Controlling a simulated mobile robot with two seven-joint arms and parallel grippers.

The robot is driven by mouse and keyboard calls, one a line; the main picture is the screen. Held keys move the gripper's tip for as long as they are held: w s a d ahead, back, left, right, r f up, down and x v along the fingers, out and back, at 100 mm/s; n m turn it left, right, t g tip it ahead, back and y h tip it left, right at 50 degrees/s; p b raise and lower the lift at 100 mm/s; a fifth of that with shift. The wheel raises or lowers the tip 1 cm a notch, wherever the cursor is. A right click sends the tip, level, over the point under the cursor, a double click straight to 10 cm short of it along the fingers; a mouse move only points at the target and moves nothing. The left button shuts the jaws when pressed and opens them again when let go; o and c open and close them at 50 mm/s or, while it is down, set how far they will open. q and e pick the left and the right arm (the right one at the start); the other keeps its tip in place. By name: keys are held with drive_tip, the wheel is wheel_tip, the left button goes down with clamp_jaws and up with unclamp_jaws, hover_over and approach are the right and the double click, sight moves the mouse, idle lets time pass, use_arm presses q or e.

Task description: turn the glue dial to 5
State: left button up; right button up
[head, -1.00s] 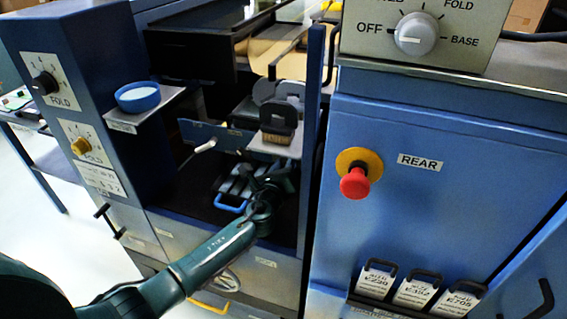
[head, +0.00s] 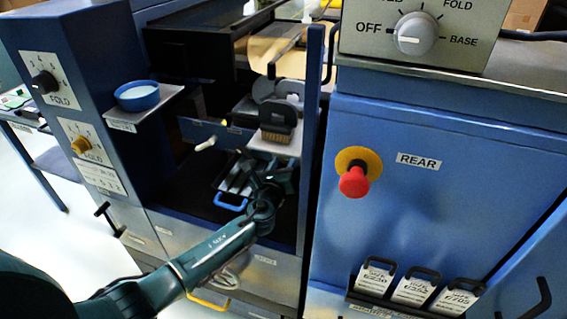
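No dial is legibly marked glue. My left arm reaches from the lower left into the dark machine bay. My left gripper (head: 272,180) is there, below the brush and right of both dials, touching neither. Its fingers are dark and blurred, so its opening is unclear. My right gripper is out of view.
A blue bowl (head: 138,96) sits on a small shelf (head: 156,110). A brush (head: 277,131) rests on a ledge above my gripper. A blue post (head: 311,150) bounds the bay at right. The panel beyond has a red stop button (head: 354,181) and a selector knob (head: 415,33).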

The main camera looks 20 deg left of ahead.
use_arm(q)
drive_tip(key=shift+o, duration=1.1)
drive_tip(key=shift+s, duration=0.15)
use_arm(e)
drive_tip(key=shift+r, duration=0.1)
use_arm(q)
drive_tip(key=s+p, duration=0.1)
drive_tip(key=s, duration=1.2)
drive_tip(key=shift+d+r, duration=0.2)
drive_tip(key=shift+r, duration=0.05)
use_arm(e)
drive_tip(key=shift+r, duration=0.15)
